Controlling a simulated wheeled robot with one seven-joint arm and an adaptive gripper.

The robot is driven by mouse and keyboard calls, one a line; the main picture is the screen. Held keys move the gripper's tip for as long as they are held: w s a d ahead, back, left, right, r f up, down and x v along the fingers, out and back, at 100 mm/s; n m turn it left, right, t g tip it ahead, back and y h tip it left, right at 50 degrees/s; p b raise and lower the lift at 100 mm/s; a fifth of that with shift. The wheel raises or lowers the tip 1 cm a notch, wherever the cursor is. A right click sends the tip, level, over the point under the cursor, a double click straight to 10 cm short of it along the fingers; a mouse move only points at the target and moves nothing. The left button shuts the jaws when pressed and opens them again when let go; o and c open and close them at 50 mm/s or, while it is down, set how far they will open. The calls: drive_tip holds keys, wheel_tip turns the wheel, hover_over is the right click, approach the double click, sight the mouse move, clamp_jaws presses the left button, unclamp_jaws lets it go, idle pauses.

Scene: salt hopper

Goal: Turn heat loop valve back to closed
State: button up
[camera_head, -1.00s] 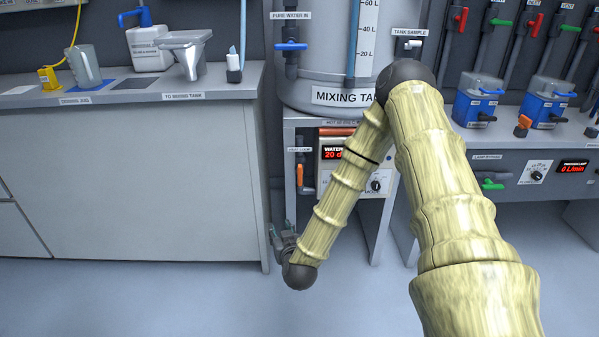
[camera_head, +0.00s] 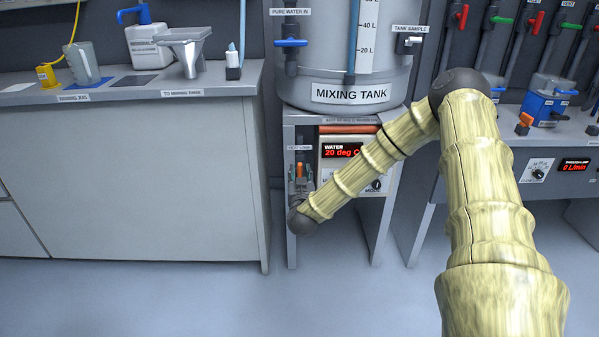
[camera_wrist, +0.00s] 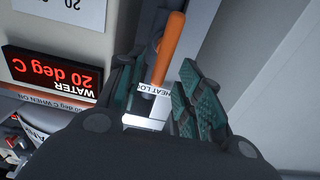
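The heat loop valve has an orange lever handle (camera_head: 299,170), seen upright on a dark pipe at the left of the frame under the mixing tank. In the wrist view the orange handle (camera_wrist: 168,48) runs between the two teal finger pads of my gripper (camera_wrist: 157,68). The fingers stand apart, with a gap on the left side of the handle; the right finger is close to it, and I cannot tell if it touches. In the head view my gripper (camera_head: 301,186) is in front of the valve and hides its lower part.
The HEAT LOOP label (camera_wrist: 154,91) shows between the fingers. The water heater display (camera_head: 342,153) reads 20 deg C, just right of the valve. A frame leg (camera_head: 291,245) stands close on the left. The mixing tank (camera_head: 350,93) is above.

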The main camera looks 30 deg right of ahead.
sight(300, 170)
drive_tip(key=shift+b+x, duration=0.3)
drive_tip(key=shift+x, duration=1.5)
clamp_jaws()
